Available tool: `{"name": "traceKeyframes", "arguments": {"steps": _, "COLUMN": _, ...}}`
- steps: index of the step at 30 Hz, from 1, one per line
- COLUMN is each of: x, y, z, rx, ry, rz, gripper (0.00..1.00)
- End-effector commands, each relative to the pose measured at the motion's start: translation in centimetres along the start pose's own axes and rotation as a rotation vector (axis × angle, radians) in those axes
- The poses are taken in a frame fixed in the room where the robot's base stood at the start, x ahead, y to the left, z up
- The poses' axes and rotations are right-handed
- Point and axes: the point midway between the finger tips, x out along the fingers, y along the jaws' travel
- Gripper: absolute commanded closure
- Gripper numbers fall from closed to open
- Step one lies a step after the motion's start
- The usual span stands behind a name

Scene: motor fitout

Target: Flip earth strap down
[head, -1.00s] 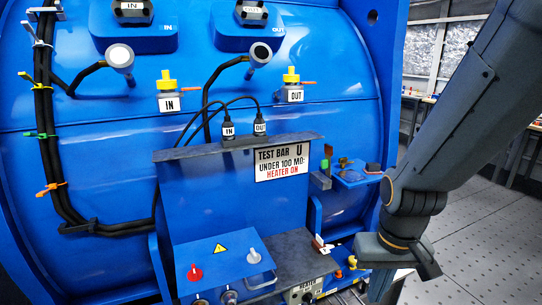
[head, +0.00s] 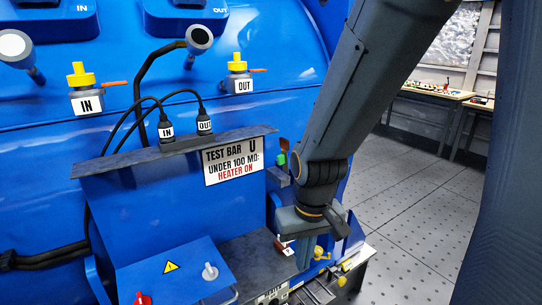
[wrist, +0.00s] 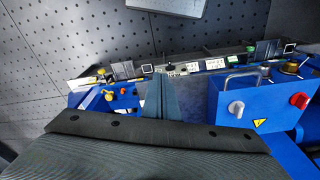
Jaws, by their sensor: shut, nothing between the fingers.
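My gripper (wrist: 158,97) is shut and empty in the wrist view, its fingers pointing at the machine's lower front edge. In the head view my arm comes in from the upper right, and its wrist covers the small blue shelf right of the test bar. A copper-brown tab (head: 284,144) stands above a green block (head: 281,160) just left of my arm. It may be the earth strap, but I cannot tell for certain. My fingertips are not clearly seen in the head view, and no contact shows.
The blue test bar box with its heater sign (head: 233,161) stands left of my arm. A grey knob (head: 210,271) and a red knob (head: 141,299) sit on a lower blue box. Yellow fittings (head: 320,252) lie low beside my wrist. Open perforated floor (head: 415,190) is at the right.

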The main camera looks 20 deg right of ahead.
Motion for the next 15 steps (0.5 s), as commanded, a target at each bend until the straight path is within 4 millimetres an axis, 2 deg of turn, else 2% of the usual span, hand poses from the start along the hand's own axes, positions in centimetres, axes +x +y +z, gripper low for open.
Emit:
{"name": "traceKeyframes", "arguments": {"steps": 2, "x": -0.3, "y": -0.4, "z": -1.3, "rx": -0.024, "ry": 0.014, "rz": 0.011, "gripper": 1.0}}
{"name": "traceKeyframes", "arguments": {"steps": 4, "x": -1.1, "y": -1.2, "z": -3.6, "rx": -0.069, "ry": 0.036, "rz": 0.039, "gripper": 1.0}}
{"name": "traceKeyframes", "arguments": {"steps": 7, "x": -3.6, "y": -2.7, "z": -8.4, "rx": -0.148, "ry": 0.094, "rz": 0.116, "gripper": 1.0}}
{"name": "traceKeyframes", "arguments": {"steps": 9, "x": -6.2, "y": -3.9, "z": -12.0, "rx": -0.189, "ry": 0.154, "rz": 0.185, "gripper": 1.0}}
{"name": "traceKeyframes", "arguments": {"steps": 12, "x": -10.6, "y": -5.4, "z": -16.3, "rx": -0.217, "ry": 0.253, "rz": 0.281, "gripper": 1.0}}
{"name": "traceKeyframes", "arguments": {"steps": 15, "x": -14.6, "y": -6.5, "z": -19.2, "rx": -0.216, "ry": 0.344, "rz": 0.355, "gripper": 1.0}}
